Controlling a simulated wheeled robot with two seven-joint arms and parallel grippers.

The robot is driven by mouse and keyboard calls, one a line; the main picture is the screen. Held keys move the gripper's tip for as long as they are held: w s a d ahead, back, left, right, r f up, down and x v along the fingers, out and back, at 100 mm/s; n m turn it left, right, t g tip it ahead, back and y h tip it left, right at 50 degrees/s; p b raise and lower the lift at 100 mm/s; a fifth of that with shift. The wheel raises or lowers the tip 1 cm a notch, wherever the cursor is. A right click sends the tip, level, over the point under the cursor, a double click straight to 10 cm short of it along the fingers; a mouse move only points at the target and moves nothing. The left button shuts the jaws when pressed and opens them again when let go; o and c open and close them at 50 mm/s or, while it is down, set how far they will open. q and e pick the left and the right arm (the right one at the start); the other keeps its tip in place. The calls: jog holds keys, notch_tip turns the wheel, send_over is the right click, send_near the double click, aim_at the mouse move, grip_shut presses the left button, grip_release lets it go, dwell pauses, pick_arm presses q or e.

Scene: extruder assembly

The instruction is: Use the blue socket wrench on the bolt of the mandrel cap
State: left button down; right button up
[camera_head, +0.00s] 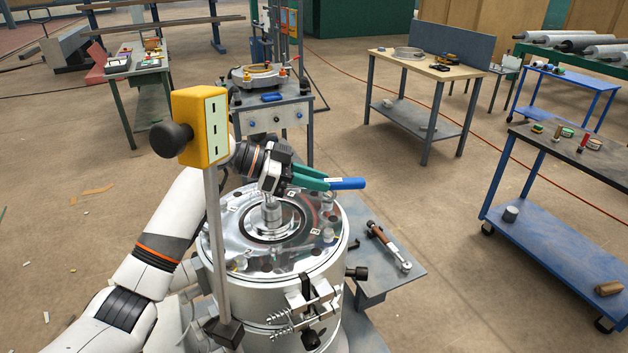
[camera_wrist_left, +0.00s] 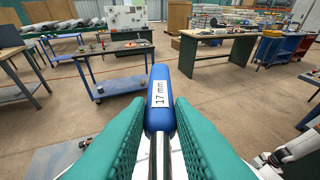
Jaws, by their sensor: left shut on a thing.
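The blue socket wrench (camera_head: 346,183) is held between the teal fingers of my left gripper (camera_head: 308,178), above the metal die. Its blue handle points right, past the fingertips. In the left wrist view the handle (camera_wrist_left: 160,98) carries a "17 mm" label, and its metal shank runs back between the fingers. The mandrel cap (camera_head: 270,229) is at the middle of the round, shiny die top. A metal cylinder (camera_head: 272,213) stands upright at its centre, below the gripper; I cannot tell whether it is the socket or the bolt. My right gripper is not in view.
A yellow box (camera_head: 201,127) on a post stands left of the die, close to my left arm. A ratchet-like tool (camera_head: 388,246) lies on a grey shelf (camera_head: 400,275) right of the die. A blue cart (camera_head: 560,235) stands further right, with open floor between.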

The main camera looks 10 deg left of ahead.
pick_arm(q)
jog(key=shift+r, duration=0.3)
jog(key=shift+r, duration=0.35)
dwell(0.4)
jog(key=shift+r+p, duration=1.75)
jog(key=shift+r, duration=0.8)
jog(key=shift+f, duration=0.1)
